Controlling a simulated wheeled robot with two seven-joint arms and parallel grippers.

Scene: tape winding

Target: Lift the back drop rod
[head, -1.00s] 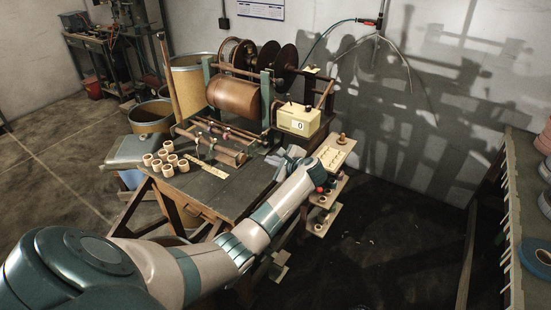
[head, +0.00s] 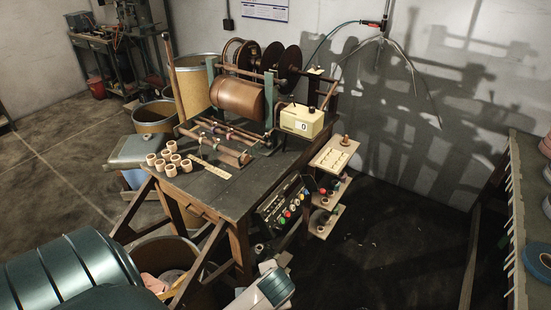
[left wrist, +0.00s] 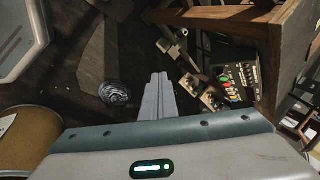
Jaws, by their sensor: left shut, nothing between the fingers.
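The winding machine stands on the dark workbench (head: 205,190), with a large copper-brown drum (head: 237,96) at its middle. Several thin rods (head: 222,135) lie crosswise low in front of the drum, and another bar (head: 240,72) runs above it. I cannot tell which is the back drop rod. My left gripper shows in the left wrist view (left wrist: 158,97), shut and empty, below bench height over the dark floor. In the head view only parts of my left arm show at the bottom edge. My right gripper is in neither current view.
Several cardboard cores (head: 170,160) and a yellow ruler (head: 212,168) lie on the bench. A panel with coloured buttons (head: 286,207) hangs at its front, also in the left wrist view (left wrist: 235,84). A counter box (head: 302,121) sits right of the drum. Open barrels (head: 153,117) stand left.

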